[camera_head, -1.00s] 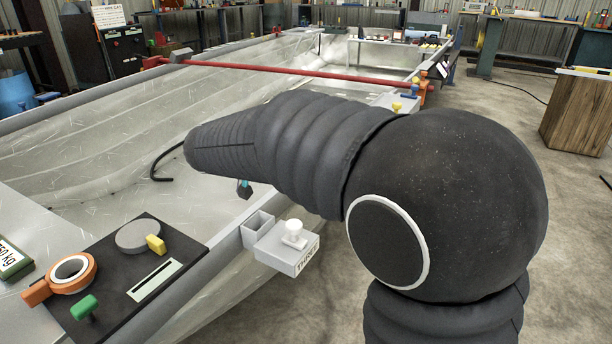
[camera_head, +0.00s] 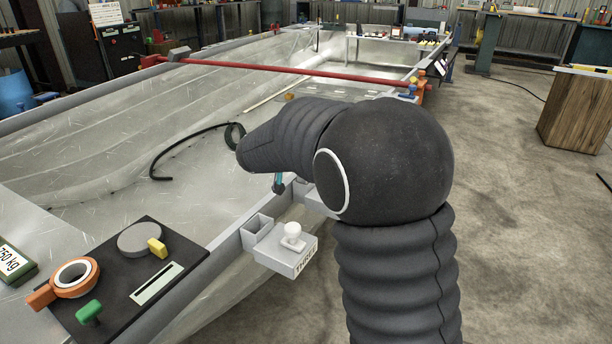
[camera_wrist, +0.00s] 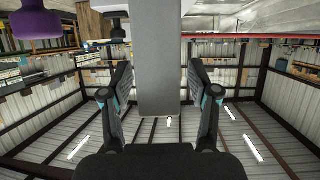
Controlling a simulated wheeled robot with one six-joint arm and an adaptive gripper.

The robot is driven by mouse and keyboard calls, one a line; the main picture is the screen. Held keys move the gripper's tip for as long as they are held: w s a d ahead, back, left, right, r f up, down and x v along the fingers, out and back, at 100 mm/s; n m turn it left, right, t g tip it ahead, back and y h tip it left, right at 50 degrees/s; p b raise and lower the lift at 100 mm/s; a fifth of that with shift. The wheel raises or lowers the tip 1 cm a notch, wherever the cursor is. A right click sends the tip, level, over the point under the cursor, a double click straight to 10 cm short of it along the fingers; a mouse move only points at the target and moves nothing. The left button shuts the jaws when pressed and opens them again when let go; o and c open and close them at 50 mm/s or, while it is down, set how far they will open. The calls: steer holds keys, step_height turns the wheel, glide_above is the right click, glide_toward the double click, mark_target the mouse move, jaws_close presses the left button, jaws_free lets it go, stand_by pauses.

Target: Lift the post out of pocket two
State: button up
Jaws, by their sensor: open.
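In the wrist view, which is upside down, a plain grey post (camera_wrist: 158,60) runs in from the top edge between my fingers. My gripper (camera_wrist: 159,68) is open, with one finger on each side of the post and a gap at both sides. In the head view only a small teal part of my gripper (camera_head: 278,183) shows below my arm, close to the hull's near rail. My arm hides the post there, and I cannot make out pocket two itself.
An open square pocket (camera_head: 258,226) on the rail adjoins a plate labelled THREE (camera_head: 290,255) with a white knob (camera_head: 292,233). A purple knob (camera_wrist: 38,22) shows in the wrist view. A black board (camera_head: 120,275) carries several parts. A red bar (camera_head: 290,69) crosses the hull.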

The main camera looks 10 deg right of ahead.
steer(key=shift+w+d+f, duration=0.2)
steer(key=shift+w+d, duration=0.1)
steer(key=shift+w, duration=0.05)
steer(key=shift+r, duration=0.1)
jaws_close()
